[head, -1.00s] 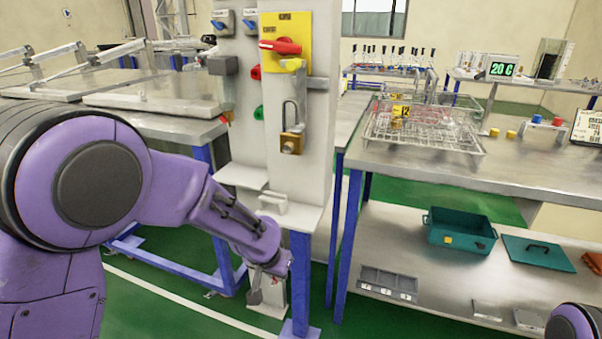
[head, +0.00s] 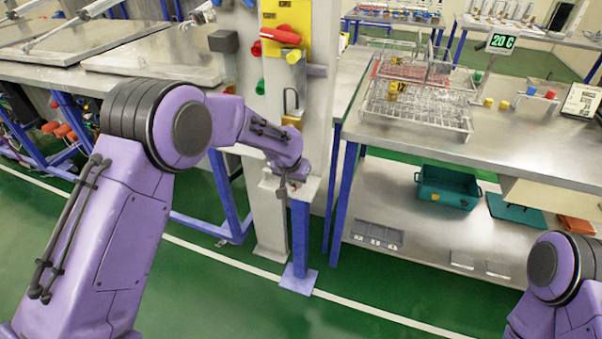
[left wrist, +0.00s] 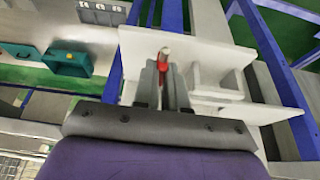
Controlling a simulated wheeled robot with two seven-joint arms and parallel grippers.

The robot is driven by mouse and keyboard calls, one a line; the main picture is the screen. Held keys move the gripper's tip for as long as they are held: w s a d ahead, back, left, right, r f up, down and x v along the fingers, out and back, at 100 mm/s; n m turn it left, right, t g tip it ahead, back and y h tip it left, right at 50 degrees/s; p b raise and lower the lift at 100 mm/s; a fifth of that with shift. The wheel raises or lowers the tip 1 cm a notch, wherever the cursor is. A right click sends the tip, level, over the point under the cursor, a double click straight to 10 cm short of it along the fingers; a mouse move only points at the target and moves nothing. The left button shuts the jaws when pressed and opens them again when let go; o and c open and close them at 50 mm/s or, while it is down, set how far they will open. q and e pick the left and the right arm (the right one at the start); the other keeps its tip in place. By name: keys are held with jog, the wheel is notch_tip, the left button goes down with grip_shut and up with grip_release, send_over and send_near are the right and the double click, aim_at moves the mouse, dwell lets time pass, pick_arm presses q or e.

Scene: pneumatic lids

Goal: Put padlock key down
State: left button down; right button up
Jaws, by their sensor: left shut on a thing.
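My left gripper (head: 284,184) is at the small pale ledge (head: 310,186) on the front of the grey column. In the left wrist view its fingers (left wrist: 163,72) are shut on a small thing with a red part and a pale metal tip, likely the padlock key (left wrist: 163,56). The pale ledge (left wrist: 212,55) lies just beyond the fingertips; I cannot tell whether the key touches it. The brass padlock (head: 291,121) hangs on the column above the gripper, partly hidden by my arm. My right gripper is out of view.
A yellow plate with a red switch handle (head: 281,35) is higher on the column. A steel table (head: 500,140) with wire racks (head: 415,105) stands right. Its lower shelf holds a teal box (head: 446,187) and a grey tray (head: 377,235). A blue post (head: 300,240) stands below the ledge.

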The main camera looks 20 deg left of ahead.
pick_arm(q)
jog(key=w+p, duration=0.1)
jog(key=w, duration=0.3)
jog(key=shift+d, duration=0.1)
jog(key=shift+f, duration=0.75)
jog(key=shift+s, duration=0.1)
jog(key=c, duration=1.2)
grip_release()
jog(key=shift+f, duration=0.15)
